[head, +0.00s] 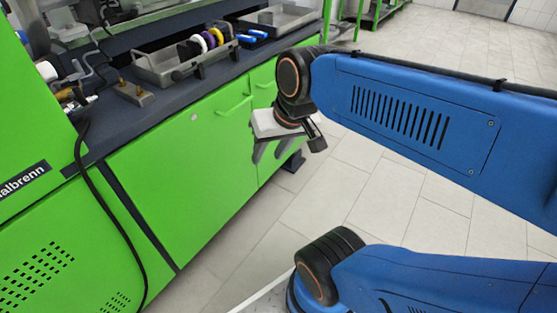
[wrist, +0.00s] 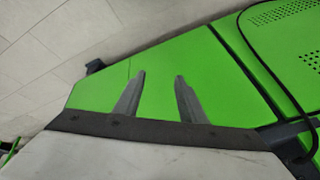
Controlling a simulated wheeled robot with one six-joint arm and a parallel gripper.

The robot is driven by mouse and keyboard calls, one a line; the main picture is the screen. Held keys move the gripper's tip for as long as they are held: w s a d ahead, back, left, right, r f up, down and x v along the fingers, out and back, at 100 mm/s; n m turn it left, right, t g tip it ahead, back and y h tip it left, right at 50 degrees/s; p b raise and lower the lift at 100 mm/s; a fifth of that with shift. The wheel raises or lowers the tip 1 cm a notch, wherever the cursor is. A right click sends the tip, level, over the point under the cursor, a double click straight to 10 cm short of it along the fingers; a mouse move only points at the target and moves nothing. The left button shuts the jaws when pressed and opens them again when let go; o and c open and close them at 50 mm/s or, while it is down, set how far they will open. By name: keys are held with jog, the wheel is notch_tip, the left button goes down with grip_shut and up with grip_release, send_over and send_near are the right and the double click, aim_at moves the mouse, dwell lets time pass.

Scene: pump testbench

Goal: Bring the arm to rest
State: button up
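My blue arm (head: 400,110) reaches in from the right of the head view and bends down at its dark wrist joints. My gripper (head: 268,150) hangs in the air in front of the green bench cabinet, below the worktop edge. Its two grey fingers point down and stand apart with nothing between them. In the wrist view my gripper (wrist: 159,90) shows both fingers spread and empty, with the green cabinet front behind them.
The green cabinet (head: 180,180) carries a dark worktop with a metal tray (head: 185,65) holding rings, and blue-handled items (head: 250,36) beside it. A black cable (head: 100,190) hangs down the bench front at left. The tiled floor (head: 390,195) is clear.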

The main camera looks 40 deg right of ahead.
jog(key=shift+s+d+f+n+h, duration=0.25)
jog(key=shift+s+f+n, duration=0.1)
jog(key=shift+s+n, duration=0.3)
jog(key=shift+s+d+f+n+h, duration=0.2)
jog(key=shift+s+f+n, duration=0.15)
jog(key=shift+s+n, duration=0.25)
